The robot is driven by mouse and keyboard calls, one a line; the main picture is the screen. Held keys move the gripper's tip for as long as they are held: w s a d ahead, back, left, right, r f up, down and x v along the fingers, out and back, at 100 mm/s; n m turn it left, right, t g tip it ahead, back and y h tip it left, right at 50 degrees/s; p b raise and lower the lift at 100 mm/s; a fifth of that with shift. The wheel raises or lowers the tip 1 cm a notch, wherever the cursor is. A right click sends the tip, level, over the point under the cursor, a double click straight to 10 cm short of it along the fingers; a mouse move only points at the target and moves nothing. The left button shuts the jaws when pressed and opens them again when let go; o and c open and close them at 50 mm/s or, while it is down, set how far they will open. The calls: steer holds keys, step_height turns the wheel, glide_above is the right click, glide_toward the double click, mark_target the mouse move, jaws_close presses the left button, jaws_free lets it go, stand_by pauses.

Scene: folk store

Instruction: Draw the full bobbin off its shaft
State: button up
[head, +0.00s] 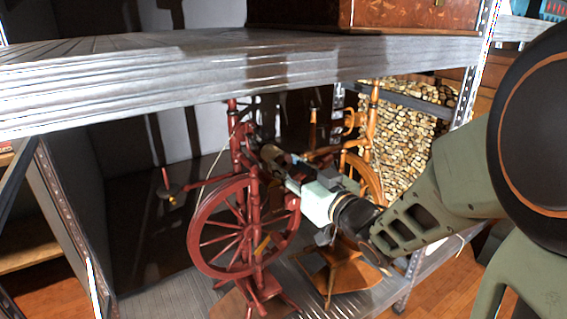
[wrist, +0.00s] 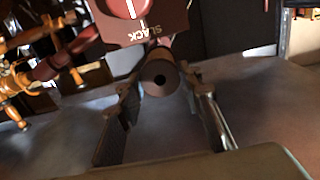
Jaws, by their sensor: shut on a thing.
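The dark red spinning wheel (head: 243,228) stands on the lower shelf in the head view. My gripper (head: 285,163) reaches in from the right at its upper part. In the wrist view my gripper (wrist: 162,92) has a finger on each side of the bobbin (wrist: 160,79) and is shut on it. The bobbin's round brown end, with a dark hole in its middle, faces the camera. The shaft cannot be made out, so I cannot tell how far the bobbin sits on it. A dark red plate marked SLACK (wrist: 150,30), with a red knob (wrist: 127,7), is just above the bobbin.
A metal shelf (head: 230,75) runs closely above the wheel and my arm. A second, orange-brown spinning wheel (head: 366,170) stands behind to the right. A thin arm with a dark disc (head: 170,188) juts out left of the red wheel. Shelf posts (head: 70,215) stand at the sides.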

steer(key=shift+v, duration=1.5)
